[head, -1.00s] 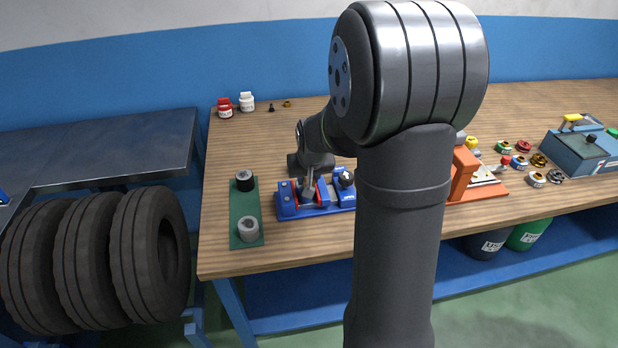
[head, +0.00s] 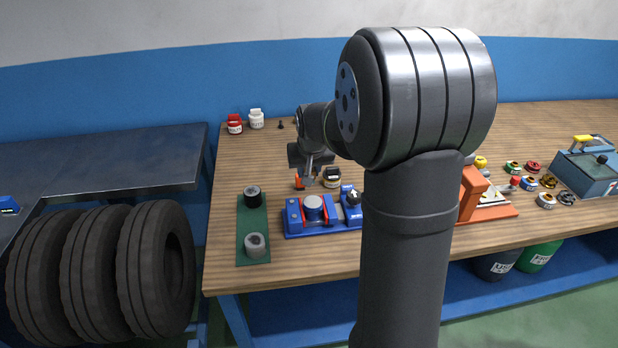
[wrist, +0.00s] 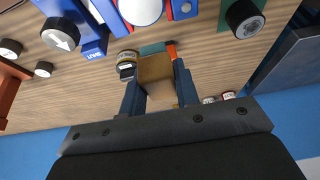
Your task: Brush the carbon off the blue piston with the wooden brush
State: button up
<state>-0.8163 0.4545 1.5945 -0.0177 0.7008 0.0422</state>
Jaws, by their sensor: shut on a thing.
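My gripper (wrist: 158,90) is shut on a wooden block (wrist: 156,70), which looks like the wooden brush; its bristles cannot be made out. A teal strip and a red-orange piece (wrist: 171,50) show past it; I cannot tell whether they belong to it. In the head view my gripper (head: 312,168) is behind the blue fixture (head: 293,217), apart from it. A round piston (head: 313,204) with a pale grey top sits in the fixture between red jaws. Its top also shows in the wrist view (wrist: 140,10), partly cut off. No dark carbon is visible on it.
A round tin (head: 332,180) stands behind the fixture, close to my gripper. A green mat (head: 254,222) at left holds a dark-topped cylinder (head: 252,197) and a grey one (head: 256,244). An orange stand (head: 471,196) is at right. The bench's back left is mostly clear.

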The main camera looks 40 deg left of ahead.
jog(key=shift+r, duration=1.35)
jog(key=w+d+f+m, duration=0.1)
jog(key=w+d, duration=0.1)
jog(key=d, duration=0.1)
jog(key=w+d+f, duration=0.1)
jog(key=w+d, duration=0.2)
jog(key=d, duration=0.1)
jog(key=w+d+f+m, duration=0.1)
jog(key=w+d, duration=0.1)
jog(key=d, duration=0.2)
jog(key=shift+w+f+m+t+h, duration=0.15)
jog(key=shift+f+m+t+h, duration=0.15)
jog(key=shift+f+h, duration=0.1)
jog(key=w+d+f+m, duration=0.1)
jog(key=d+f+m, duration=0.1)
jog(key=d, duration=0.8)
jog(key=w+d+f+m+h, duration=0.1)
jog(key=w+d+f+m, duration=0.1)
jog(key=d, duration=0.8)
jog(key=w+d+f+m+h, duration=0.1)
jog(key=d+f, duration=0.3)
jog(key=d, duration=0.7)
jog(key=shift+w+m+t, duration=0.15)
jog(key=shift+m+t, duration=0.25)
jog(key=shift+m, duration=0.3)
jog(key=shift+a, duration=0.1)
